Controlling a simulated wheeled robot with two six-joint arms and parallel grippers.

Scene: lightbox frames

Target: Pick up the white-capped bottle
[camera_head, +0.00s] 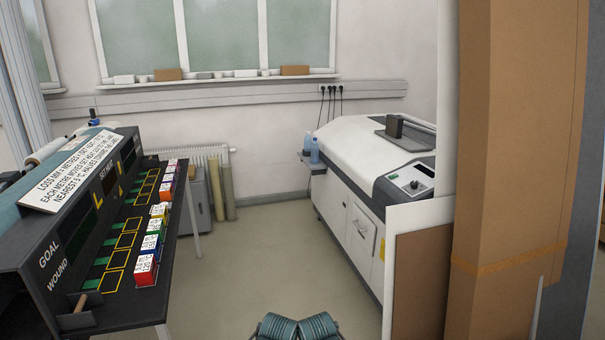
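Two small blue bottles stand close together on a small side shelf (317,169) at the left end of the white machine. The nearer bottle (315,154) is slightly to the right, and the farther bottle (308,143) is partly behind it. Both look upright. They are too small for me to tell for sure which cap is white.
The white machine (365,150) with a control panel stands right of centre. A dark table with colored blocks (148,262) fills the left. A tall brown cardboard piece (515,150) blocks the right. Open floor (268,245) lies between. Rolls (221,190) lean by the radiator.

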